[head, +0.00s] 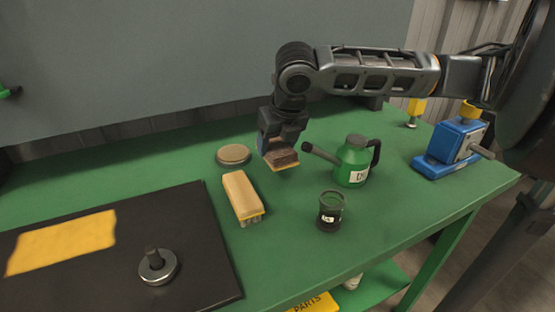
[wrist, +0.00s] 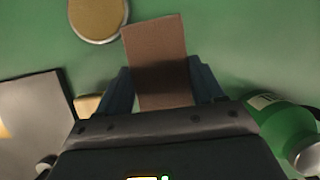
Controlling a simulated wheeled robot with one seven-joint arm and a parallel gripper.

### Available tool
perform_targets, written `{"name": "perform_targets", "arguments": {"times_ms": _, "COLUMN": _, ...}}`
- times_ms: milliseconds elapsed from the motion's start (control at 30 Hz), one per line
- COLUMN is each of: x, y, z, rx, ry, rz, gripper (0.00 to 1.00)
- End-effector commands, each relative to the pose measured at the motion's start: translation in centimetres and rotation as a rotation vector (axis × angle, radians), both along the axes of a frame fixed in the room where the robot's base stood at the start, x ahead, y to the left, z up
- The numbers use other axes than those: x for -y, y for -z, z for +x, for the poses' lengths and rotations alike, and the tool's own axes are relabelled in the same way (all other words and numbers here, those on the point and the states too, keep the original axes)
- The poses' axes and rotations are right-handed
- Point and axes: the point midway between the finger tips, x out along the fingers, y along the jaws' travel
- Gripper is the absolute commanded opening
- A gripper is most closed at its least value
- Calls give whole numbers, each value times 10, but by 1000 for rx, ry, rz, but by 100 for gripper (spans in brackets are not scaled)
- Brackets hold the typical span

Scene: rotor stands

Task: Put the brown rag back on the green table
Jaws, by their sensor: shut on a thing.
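The brown rag (head: 281,157) looks like a small folded brown block with a yellowish lower edge. My gripper (head: 276,148) is shut on it and holds it above the green table (head: 295,257). In the wrist view the rag (wrist: 158,60) sticks out between the two fingers of my gripper (wrist: 162,85). The table lies behind it in that view, with bare green surface around the rag. I cannot tell exactly how high the rag is, but it appears clear of the tabletop.
A round tan-topped disc (head: 233,154), a tan brush (head: 242,194), a dark cup (head: 330,211) and a green oil can (head: 354,162) stand close around. A black mat (head: 200,235) with a metal knob piece (head: 157,265) is at left. A blue vise (head: 450,148) stands at right.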

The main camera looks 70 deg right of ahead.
Motion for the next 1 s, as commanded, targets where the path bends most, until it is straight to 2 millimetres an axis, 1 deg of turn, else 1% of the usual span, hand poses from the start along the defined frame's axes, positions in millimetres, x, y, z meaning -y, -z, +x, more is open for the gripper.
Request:
{"name": "perform_targets", "arguments": {"times_ms": 167, "x": 0, "y": 12, "z": 0, "rx": -1, "ry": 1, "rz": 0, "gripper": 39}}
{"name": "perform_targets", "arguments": {"times_ms": 400, "x": 0, "y": 42, "z": 0, "rx": 0, "ry": 3, "rz": 1, "gripper": 39}}
{"name": "perform_targets", "arguments": {"times_ms": 767, "x": 0, "y": 47, "z": 0, "rx": 0, "ry": 2, "rz": -2, "gripper": 39}}
{"name": "perform_targets", "arguments": {"times_ms": 800, "x": 0, "y": 47, "z": 0, "rx": 0, "ry": 2, "rz": -2, "gripper": 68}}
{"name": "perform_targets", "arguments": {"times_ms": 1000, "x": 0, "y": 46, "z": 0, "rx": 0, "ry": 2, "rz": -2, "gripper": 87}}
